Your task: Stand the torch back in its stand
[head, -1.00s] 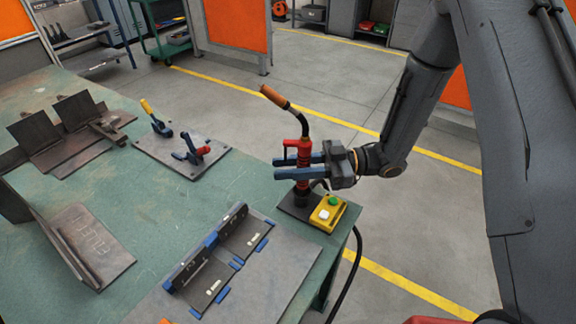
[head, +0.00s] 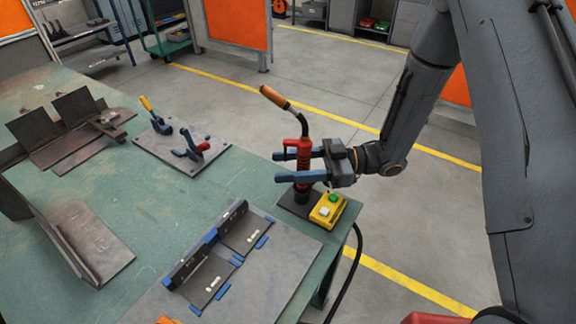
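The torch (head: 304,155) has a red body, a bent black neck and a copper-coloured end. It stands upright with its lower end in the black stand (head: 302,196) at the table's right corner. My gripper (head: 281,167) reaches in from the right, level with the torch's body. Its two blue fingers are spread apart, one on either side of the torch, with a gap showing around the body. The exact seating of the torch's lower end in the stand is too small to tell.
A yellow button box (head: 328,210) sits right beside the stand, with a dark cable hanging off the table edge. A plate with toggle clamps (head: 181,147) and a blue-edged angle fixture (head: 208,255) lie on the green table (head: 150,205). Steel brackets (head: 75,135) lie at left.

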